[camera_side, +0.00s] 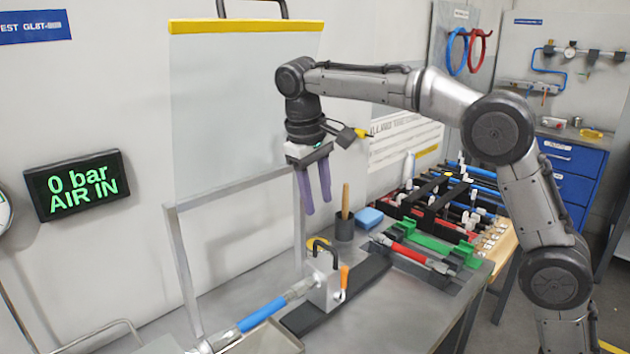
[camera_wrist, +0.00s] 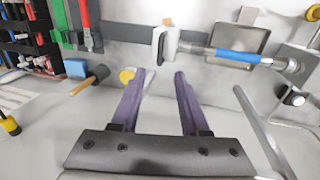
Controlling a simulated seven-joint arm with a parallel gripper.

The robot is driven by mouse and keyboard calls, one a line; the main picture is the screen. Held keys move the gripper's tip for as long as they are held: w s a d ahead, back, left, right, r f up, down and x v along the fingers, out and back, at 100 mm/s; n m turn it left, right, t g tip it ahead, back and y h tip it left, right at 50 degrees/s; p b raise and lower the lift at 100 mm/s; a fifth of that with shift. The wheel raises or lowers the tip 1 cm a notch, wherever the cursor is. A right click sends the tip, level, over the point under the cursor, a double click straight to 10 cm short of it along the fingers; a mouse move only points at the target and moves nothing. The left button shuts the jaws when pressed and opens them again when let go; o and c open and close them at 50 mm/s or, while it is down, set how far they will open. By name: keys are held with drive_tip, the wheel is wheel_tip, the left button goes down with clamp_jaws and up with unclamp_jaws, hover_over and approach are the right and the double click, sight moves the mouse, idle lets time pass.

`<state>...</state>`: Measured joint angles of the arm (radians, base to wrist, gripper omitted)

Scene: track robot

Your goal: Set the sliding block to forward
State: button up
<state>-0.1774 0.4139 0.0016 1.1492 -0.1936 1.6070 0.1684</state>
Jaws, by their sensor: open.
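The sliding block (camera_side: 322,290) is a grey metal block with a black loop handle on top and an orange lever (camera_side: 344,278) on its side. It sits on a dark rail (camera_side: 365,285) on the bench, and a blue hose (camera_side: 262,314) with metal fittings runs to its left side. The wrist view shows the block (camera_wrist: 165,46) near the top middle, beyond the fingertips. My gripper (camera_side: 317,203) has purple fingers, spread apart and empty, pointing down above the block and clear of it. The wrist view shows the gap between the fingertips (camera_wrist: 160,73).
A red hose in a green holder (camera_side: 410,250) lies to the right. A raised clear shield (camera_side: 245,110) stands behind my gripper. The display (camera_side: 77,185) reads "0 bar AIR IN".

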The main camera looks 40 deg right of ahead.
drive_tip(key=r, duration=0.3)
drive_tip(key=shift+a+r, duration=0.25)
drive_tip(key=shift+a, duration=0.1)
drive_tip(key=shift+d, duration=0.1)
drive_tip(key=s+d+r+t, duration=0.1)
drive_tip(key=s+d+r, duration=0.25)
drive_tip(key=s, duration=0.45)
drive_tip(key=s+d+r+t, duration=0.2)
drive_tip(key=s+r, duration=0.2)
drive_tip(key=s, duration=0.4)
drive_tip(key=s+f+t+y, duration=0.1)
drive_tip(key=s+f, duration=0.5)
drive_tip(key=f, duration=0.3)
drive_tip(key=s+a+f+t+y, duration=0.1)
drive_tip(key=s+f, duration=0.6)
drive_tip(key=f, duration=0.2)
drive_tip(key=shift+s+t, duration=0.25)
drive_tip(key=shift+t, duration=0.05)
